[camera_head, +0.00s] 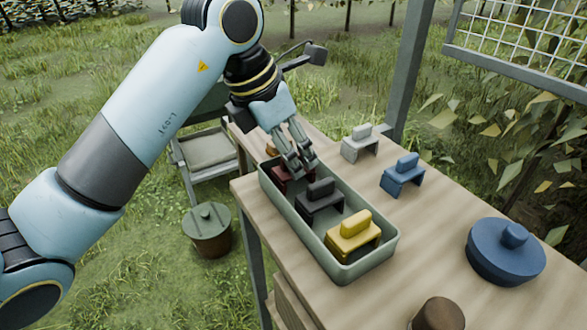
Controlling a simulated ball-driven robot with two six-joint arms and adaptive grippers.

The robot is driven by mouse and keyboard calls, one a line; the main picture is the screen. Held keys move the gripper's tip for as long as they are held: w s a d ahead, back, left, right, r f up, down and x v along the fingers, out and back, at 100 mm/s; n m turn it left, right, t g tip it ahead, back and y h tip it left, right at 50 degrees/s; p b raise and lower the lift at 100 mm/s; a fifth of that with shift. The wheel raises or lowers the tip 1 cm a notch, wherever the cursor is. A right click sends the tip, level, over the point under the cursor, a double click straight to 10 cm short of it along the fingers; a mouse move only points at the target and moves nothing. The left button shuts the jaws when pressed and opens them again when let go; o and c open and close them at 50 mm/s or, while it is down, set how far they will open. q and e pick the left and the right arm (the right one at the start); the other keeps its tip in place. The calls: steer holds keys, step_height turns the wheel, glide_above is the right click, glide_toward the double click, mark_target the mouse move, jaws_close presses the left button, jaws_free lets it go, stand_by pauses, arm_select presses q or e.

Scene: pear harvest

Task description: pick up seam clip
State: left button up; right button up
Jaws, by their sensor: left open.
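Several bracket-shaped clips with raised grips are in view, and I cannot tell which one is the seam clip. A dark red clip (281,174), a black clip (319,196) and a yellow clip (352,237) sit in a row in a grey-green tray (386,257). A grey clip (360,143) and a blue clip (403,175) stand on the table to the right of the tray. My left gripper (298,170) is open and points down at the tray's far end, over the dark red clip, partly hiding it. My right gripper is not in view.
The wooden table (432,222) also holds a blue round lidded pot (505,252) and a brown round object (437,314) at the near edge. A grey post (409,70) rises behind the table. A lidded bucket (208,230) and a chair (206,150) stand on the grass.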

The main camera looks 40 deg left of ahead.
arm_select(q)
jaws_close()
step_height(320, 180, up, 7)
steer(key=shift+w+f+p, duration=0.1)
steer(key=shift+p, duration=0.4)
step_height(320, 180, up, 3)
steer(key=shift+r+p, duration=0.2)
steer(key=shift+p, duration=1.05)
